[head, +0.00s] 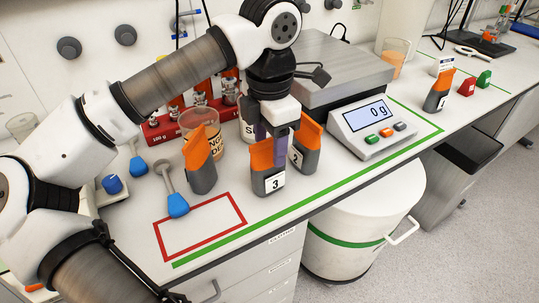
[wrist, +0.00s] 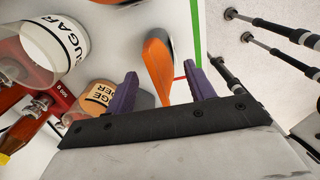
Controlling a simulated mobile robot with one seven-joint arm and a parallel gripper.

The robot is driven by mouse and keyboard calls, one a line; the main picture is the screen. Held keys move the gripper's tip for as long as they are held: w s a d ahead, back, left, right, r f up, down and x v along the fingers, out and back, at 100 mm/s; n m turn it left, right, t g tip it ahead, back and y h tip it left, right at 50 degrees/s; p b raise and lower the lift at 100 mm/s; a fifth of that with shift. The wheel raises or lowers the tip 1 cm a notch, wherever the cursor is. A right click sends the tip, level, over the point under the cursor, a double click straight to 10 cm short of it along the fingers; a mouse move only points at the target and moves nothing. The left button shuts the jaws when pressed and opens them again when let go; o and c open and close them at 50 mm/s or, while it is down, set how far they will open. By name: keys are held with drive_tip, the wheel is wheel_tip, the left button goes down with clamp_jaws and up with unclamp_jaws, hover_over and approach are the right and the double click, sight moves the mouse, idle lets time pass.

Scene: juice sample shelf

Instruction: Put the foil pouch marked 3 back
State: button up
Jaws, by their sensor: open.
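The foil pouch marked 3 (head: 268,184), orange on top and dark grey below, stands upright on the white counter. My gripper (head: 271,148) is right at its top, pointing down, with purple fingers. In the wrist view my gripper (wrist: 162,88) is open, and an orange and grey pouch (wrist: 157,62) shows between and beyond the fingertips. Its number is not visible there, and I cannot tell whether a finger touches it. A pouch marked 2 (head: 308,150) stands just right of pouch 3, partly hidden. Another pouch (head: 200,172) stands to the left, its number not seen.
A red outline (head: 241,210) lies front left, with a blue scoop (head: 176,205) reaching over its edge. A scale (head: 372,125) reads 0 g at right. An orange beaker (head: 199,119) stands behind. Another pouch (head: 437,98) stands far right. A white bin (head: 350,240) stands below the counter.

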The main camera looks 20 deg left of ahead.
wheel_tip(320, 180, up, 8)
drive_tip(key=shift+f, duration=0.1)
